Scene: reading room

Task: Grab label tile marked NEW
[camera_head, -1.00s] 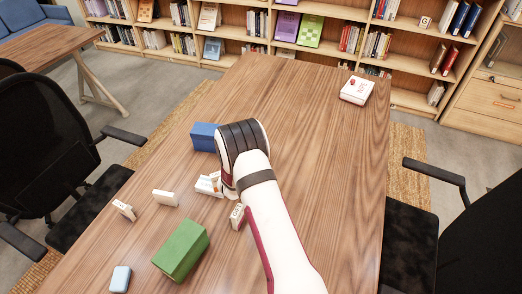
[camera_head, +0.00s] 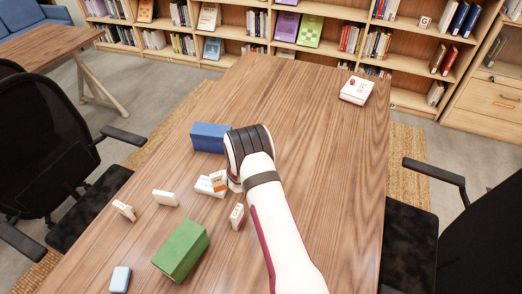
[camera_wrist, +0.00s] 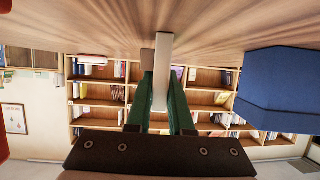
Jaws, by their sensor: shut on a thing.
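My gripper (camera_wrist: 161,95) has two green fingers, shut on a pale, narrow label tile (camera_wrist: 163,62) in the wrist view. The tile stands edge-on to that camera, so I cannot read its marking. In the head view my white wrist with its dark cap covers most of the fingers and the held tile. Other white label tiles lie at the left (camera_head: 123,210), mid-left (camera_head: 165,197) and just below my wrist (camera_head: 237,216). Their lettering is too small to read.
A white block (camera_head: 206,187) with an orange-marked piece (camera_head: 218,180) sits left of my gripper. A blue box (camera_head: 208,137) is behind it, a green box (camera_head: 181,250) in front, a light-blue block (camera_head: 121,279) near left. The table's right side is clear.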

